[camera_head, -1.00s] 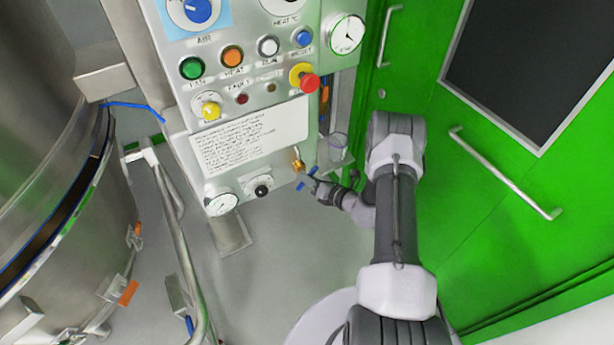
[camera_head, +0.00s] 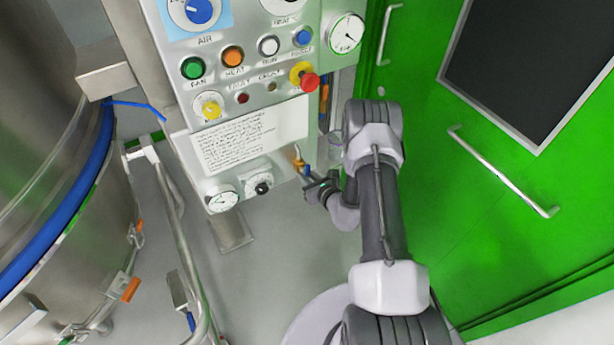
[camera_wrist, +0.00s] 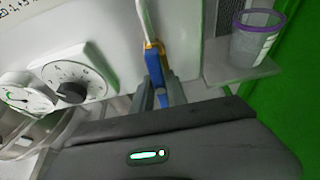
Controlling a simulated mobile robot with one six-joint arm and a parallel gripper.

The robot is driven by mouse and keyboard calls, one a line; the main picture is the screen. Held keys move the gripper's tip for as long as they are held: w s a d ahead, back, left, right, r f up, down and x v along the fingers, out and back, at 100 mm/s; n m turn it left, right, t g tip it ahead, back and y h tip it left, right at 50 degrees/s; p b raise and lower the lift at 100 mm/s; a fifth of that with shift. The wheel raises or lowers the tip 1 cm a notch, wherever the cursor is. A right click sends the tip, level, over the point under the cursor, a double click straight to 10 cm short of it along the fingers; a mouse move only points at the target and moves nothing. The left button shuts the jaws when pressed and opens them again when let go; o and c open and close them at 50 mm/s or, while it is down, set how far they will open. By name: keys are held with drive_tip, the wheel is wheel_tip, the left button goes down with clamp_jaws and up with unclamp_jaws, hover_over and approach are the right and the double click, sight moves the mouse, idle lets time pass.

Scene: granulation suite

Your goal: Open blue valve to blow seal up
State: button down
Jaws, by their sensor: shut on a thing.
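The blue valve is a brass fitting (camera_head: 298,160) with a blue lever at the lower right corner of the control panel. In the wrist view its blue lever (camera_wrist: 155,66) points down, roughly in line with the pale hose above it. My gripper (camera_head: 309,184) is at the lever, and in the wrist view its fingers (camera_wrist: 160,92) are shut around the lever's lower part. The seal (camera_head: 65,205) shows as a broad, bulging blue band around the steel vessel at left, filling the gap. The lever's tip is partly hidden by the fingers.
A small gauge (camera_head: 221,199) and a black knob (camera_head: 260,184) sit left of the valve. A clear cup (camera_wrist: 255,38) stands on a small shelf to the right. A steel rail (camera_head: 178,240) stands before the vessel. A green door (camera_head: 480,190) is at right.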

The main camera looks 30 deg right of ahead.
idle(0.6)
drive_tip(key=c, duration=1.3)
unclamp_jaws()
drive_tip(key=p+v, duration=0.4)
drive_tip(key=v, duration=1.3)
drive_tip(key=shift+s+p, duration=0.25)
drive_tip(key=shift+p, duration=0.15)
